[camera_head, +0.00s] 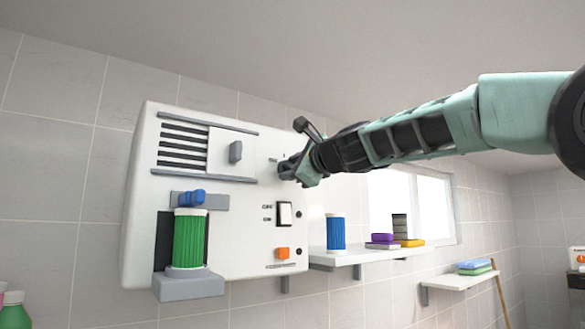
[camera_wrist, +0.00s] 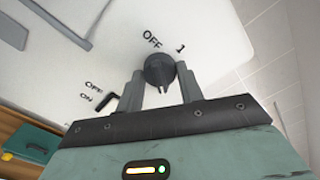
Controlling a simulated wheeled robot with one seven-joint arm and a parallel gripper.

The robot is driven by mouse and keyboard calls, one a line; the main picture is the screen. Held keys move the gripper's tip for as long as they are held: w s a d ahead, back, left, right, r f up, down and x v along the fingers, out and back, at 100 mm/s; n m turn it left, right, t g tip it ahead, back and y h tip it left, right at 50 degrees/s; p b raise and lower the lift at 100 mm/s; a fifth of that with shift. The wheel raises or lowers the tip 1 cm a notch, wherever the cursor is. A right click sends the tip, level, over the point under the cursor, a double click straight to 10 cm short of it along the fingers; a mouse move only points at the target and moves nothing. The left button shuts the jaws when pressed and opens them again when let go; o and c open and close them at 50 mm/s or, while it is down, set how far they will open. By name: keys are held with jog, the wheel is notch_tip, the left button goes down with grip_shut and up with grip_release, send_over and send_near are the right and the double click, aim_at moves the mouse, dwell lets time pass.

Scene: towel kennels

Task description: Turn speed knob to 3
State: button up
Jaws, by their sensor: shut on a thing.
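The speed knob (camera_wrist: 159,70) is a dark round knob on the upper right of a white wall-mounted machine (camera_head: 147,215). In the wrist view "OFF" and "1" are printed beside it; other marks are hidden and I cannot read its setting. My gripper (camera_wrist: 160,80) is at the knob, with one finger on each side, shut on it. In the head view my gripper (camera_head: 291,170) covers the knob.
The machine's front has a sliding vent with a grey handle (camera_head: 236,152), a green cylinder (camera_head: 190,240), a rocker switch (camera_head: 284,213) and an orange button (camera_head: 282,253). A white shelf (camera_head: 350,258) to the right holds a blue cylinder (camera_head: 336,233) and several coloured blocks.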

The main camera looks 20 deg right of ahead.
jog(key=o, duration=1)
jog(key=b+v, duration=0.5)
jog(key=v, duration=1.2)
jog(key=shift+s+b, duration=0.15)
jog(key=shift+b, duration=0.15)
